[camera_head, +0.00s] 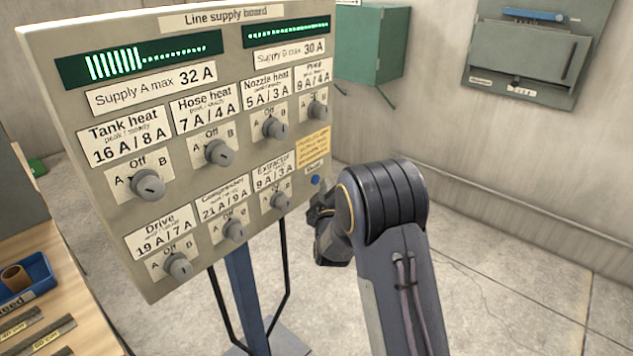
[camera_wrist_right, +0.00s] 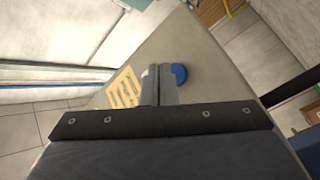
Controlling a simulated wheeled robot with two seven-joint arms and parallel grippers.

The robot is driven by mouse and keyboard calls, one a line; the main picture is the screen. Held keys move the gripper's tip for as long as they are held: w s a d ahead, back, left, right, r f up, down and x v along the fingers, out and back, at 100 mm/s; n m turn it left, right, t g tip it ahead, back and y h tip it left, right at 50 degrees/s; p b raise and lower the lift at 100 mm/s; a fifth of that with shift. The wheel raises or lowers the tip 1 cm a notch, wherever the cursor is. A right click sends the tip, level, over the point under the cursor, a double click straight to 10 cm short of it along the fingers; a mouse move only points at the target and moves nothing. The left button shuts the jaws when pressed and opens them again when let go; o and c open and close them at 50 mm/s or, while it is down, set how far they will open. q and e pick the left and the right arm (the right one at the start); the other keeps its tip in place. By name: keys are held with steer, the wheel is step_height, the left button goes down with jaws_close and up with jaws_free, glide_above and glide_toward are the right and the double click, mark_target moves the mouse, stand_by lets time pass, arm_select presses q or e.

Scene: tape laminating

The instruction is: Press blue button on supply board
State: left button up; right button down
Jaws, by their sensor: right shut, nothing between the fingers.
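The supply board (camera_head: 225,120) is a beige panel with labelled rotary knobs and two green bar displays. The blue button (camera_head: 316,180) is small and round, at the board's lower right below a yellow note. In the right wrist view the blue button (camera_wrist_right: 179,75) is just right of the fingertips. My right gripper (camera_head: 324,199) is beside the board's right edge, close to the button. In the right wrist view the gripper (camera_wrist_right: 158,84) is shut and empty, its tips in front of the board. Whether it touches the button cannot be told. My left gripper is not in view.
A wooden table (camera_head: 85,310) with a blue bin (camera_head: 35,275) stands at the lower left. A green cabinet (camera_head: 372,45) and a grey-green wall box (camera_head: 530,55) hang on the back wall. The floor at the right is clear.

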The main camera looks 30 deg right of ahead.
steer(key=s, duration=0.1)
steer(key=s+d, duration=0.1)
steer(key=s, duration=0.1)
steer(key=s+d+b, duration=0.1)
steer(key=shift+s, duration=0.35)
stand_by(0.5)
